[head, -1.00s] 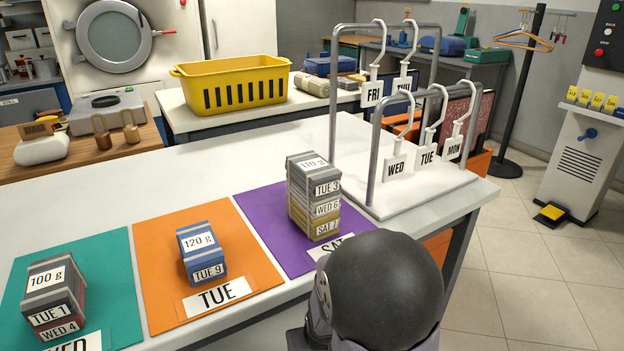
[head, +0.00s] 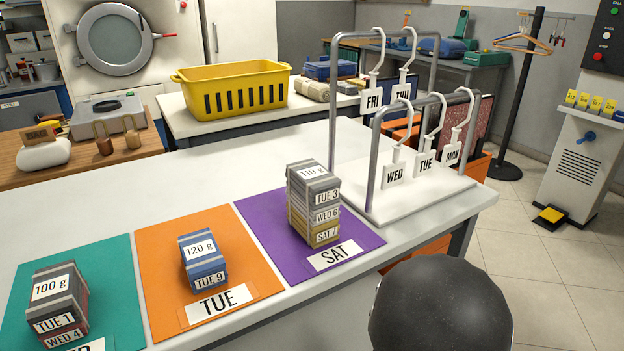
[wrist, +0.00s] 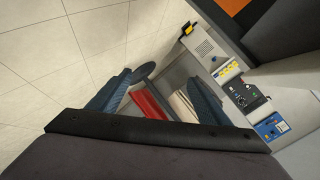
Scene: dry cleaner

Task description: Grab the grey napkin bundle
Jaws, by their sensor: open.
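A grey bundle labelled 110 g and TUE 3 (head: 312,182) tops the stack on the purple SAT mat (head: 268,228); paler bundles, WED 6 (head: 314,213) and SAT 7 (head: 315,235), lie under it. Another grey bundle, 100 g and TUE 1 (head: 57,297), lies on the reddish WED 4 bundle (head: 68,337) on the teal mat (head: 95,262). The wrist view shows my gripper (wrist: 158,78) open, its dark blue fingers apart over the floor, clear of any bundle. The head view shows only a dark rounded part of my arm at the bottom right, apart from the stacks.
A blue 120 g TUE 9 bundle (head: 204,262) lies on the orange TUE mat (head: 152,252). A metal rack with day tags (head: 400,205) stands right of the SAT stack. A yellow basket (head: 232,88) stands on the table behind. The white tabletop behind the mats is clear.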

